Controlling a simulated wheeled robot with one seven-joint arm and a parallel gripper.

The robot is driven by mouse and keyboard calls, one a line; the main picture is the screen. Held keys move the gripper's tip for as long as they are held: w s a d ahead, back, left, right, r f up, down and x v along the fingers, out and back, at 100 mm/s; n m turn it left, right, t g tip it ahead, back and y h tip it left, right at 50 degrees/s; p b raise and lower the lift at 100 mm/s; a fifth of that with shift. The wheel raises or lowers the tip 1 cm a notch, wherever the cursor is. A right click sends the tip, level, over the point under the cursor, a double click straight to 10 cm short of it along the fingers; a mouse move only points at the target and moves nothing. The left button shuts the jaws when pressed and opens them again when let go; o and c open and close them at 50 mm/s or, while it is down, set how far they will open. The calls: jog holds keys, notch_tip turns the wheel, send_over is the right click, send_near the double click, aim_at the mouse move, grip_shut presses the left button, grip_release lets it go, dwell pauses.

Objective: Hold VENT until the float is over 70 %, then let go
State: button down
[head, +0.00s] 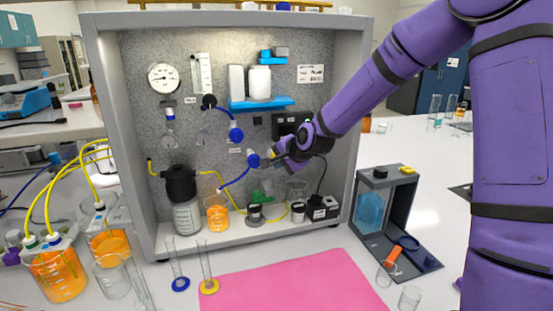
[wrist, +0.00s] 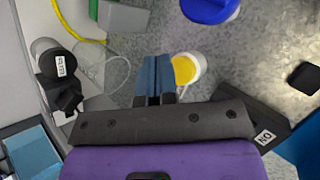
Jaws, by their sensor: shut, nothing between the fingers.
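My gripper (head: 274,158) is at the lower middle of the rig's back panel, beside a blue-and-white fitting (head: 253,158). In the wrist view its two blue-grey fingers (wrist: 154,72) are shut together with nothing between them. A round yellow button (wrist: 184,70) in a white collar sits just right of the fingertips; I cannot tell whether they touch it. No VENT lettering is readable. A clear upright tube gauge (head: 202,73) is on the upper panel, perhaps the one with the float; its float and scale are too small to read.
A round dial (head: 163,78) and blue valve knobs (head: 236,134) are on the panel. Beakers and a dark-capped bottle (head: 184,200) stand on the rig floor. A pink mat (head: 290,283) lies in front. A grey-framed tank (head: 372,208) stands to the right.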

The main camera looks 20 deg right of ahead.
jog(key=shift+s, duration=2.5)
jog(key=shift+s, duration=0.1)
jog(key=s+d+r+n+g+h, duration=0.1)
jog(key=s+r, duration=0.4)
jog(key=s, duration=0.6)
jog(key=s+d+r+n+g+h, duration=0.1)
jog(key=s+d+r+n, duration=0.3)
jog(key=s, duration=0.8)
jog(key=s+d+r+n+g+h, duration=0.1)
jog(key=s+r+n, duration=0.5)
jog(key=s, duration=0.6)
jog(key=shift+d+r+g+h, duration=0.4)
jog(key=shift+d+r, duration=0.2)
jog(key=shift+d, duration=0.05)
